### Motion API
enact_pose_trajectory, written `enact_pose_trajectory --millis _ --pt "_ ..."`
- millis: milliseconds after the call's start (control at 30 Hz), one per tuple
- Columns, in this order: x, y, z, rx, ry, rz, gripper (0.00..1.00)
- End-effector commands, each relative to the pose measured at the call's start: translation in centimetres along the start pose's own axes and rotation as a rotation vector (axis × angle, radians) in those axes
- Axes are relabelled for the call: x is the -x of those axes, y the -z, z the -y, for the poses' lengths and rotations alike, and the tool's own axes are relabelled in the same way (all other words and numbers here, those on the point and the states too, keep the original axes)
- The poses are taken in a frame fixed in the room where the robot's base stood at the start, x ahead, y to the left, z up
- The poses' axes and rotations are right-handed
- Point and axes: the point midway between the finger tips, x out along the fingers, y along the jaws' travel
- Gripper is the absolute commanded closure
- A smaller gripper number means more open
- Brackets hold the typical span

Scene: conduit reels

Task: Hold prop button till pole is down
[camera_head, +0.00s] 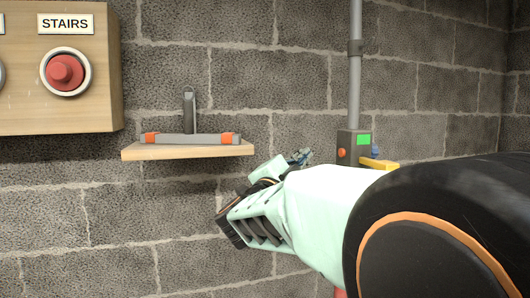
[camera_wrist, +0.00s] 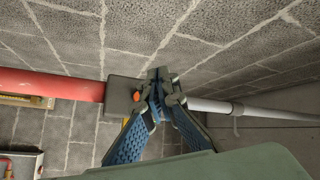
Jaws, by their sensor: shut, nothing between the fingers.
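The prop is an upright pole with a thin grey upper tube (camera_head: 355,80), a dark grey box (camera_head: 345,141) and a thick red tube below it, plain in the wrist view (camera_wrist: 60,84). The box bears an orange button (camera_head: 341,153), also clear in the wrist view (camera_wrist: 136,96), and a green patch (camera_head: 364,140). My gripper (camera_head: 301,157) has its blue fingers shut and empty, just left of the box in the head view. In the wrist view the fingertips (camera_wrist: 158,82) overlap the box's end beside the button. I cannot tell whether they touch the box; the button looks uncovered.
A wooden panel (camera_head: 108,100) with a red STAIRS button (camera_head: 65,73) hangs at upper left. A small wooden shelf (camera_head: 190,151) holds a grey, orange-ended item (camera_head: 190,138). A yellow part (camera_head: 379,165) juts from the box's right. Block wall stands behind.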

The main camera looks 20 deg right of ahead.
Motion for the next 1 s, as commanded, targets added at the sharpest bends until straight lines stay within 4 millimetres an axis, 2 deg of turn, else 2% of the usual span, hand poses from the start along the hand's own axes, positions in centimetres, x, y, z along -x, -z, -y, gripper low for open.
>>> enact_pose_trajectory --millis 200,500,1000 --pt "-2.3 1.8 -1.7 0.001 -0.001 -0.002 1.00" --pt "-4.3 3.1 -3.3 -0.001 0.000 -0.001 1.00" --pt "-4.6 3.4 -3.4 0.000 0.000 0.001 1.00"
